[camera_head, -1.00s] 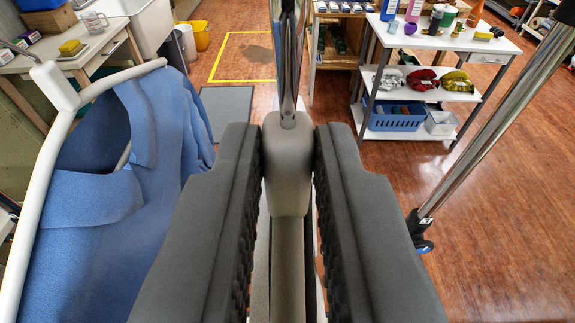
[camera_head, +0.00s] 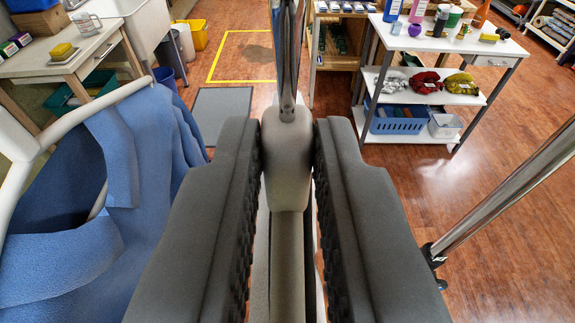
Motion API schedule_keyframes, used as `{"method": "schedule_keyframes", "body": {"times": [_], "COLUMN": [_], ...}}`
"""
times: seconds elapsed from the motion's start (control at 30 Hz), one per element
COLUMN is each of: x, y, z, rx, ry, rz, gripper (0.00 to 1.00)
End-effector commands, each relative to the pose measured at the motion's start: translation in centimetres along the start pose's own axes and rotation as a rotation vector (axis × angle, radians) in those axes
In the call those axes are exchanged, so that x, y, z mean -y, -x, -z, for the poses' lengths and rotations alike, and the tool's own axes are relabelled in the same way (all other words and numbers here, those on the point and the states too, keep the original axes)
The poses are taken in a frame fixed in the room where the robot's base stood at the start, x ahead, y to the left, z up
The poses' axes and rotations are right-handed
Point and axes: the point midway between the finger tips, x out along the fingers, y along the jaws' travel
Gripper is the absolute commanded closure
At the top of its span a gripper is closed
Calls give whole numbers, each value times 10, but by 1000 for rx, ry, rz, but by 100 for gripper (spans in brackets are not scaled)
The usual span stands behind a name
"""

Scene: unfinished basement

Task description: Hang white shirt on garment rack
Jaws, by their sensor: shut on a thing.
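My gripper (camera_head: 287,135) is in the middle of the view, its two dark padded jaws shut on a pale grey-beige hanger (camera_head: 287,178). A thin metal hook (camera_head: 287,60) rises from the hanger and is seen nearly edge-on. Narrow pale strips show below between the jaws; I cannot tell whether they are the white shirt, which is otherwise hidden. A chrome post (camera_head: 500,205) with a dark wheel fitting at its foot, looking like part of the garment rack, slants at the right, apart from my gripper. The rack's top rail cannot be made out.
A blue shirt (camera_head: 75,265) on a white hanger (camera_head: 18,150) is close at the left. A white-topped shelf cart (camera_head: 430,42) stands ahead right, a table (camera_head: 100,50) at back left. Open wooden floor lies between, with a grey mat (camera_head: 220,110).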

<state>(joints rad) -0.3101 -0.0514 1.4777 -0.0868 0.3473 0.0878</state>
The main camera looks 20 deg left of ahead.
Motion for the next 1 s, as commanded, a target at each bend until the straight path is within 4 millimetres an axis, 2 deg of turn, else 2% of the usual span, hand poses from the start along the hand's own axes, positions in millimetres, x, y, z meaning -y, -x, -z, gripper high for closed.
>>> {"method": "schedule_keyframes", "body": {"times": [0.9, 1.0], "x": [0, 0], "y": [-58, -58], "z": [12, 5], "rx": [0, -1], "ry": [0, 0], "rz": [0, 0], "gripper": [100, 100]}}
